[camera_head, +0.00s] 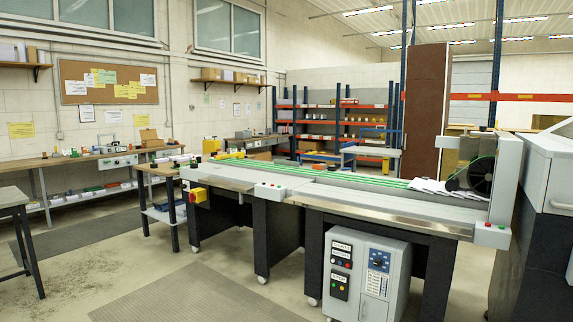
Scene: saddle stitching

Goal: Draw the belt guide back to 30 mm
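The long stitching machine (345,196) stands across the middle and right of the view. Green belts (330,177) run lengthwise along its top. I cannot single out the belt guide or read any millimetre scale at this distance. White printed sheets (432,187) lie at the right end of the belts, beside a dark round wheel (480,176). Neither of my grippers shows in the view.
A grey control cabinet (366,275) with buttons stands under the machine's front. Floor in front is clear.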

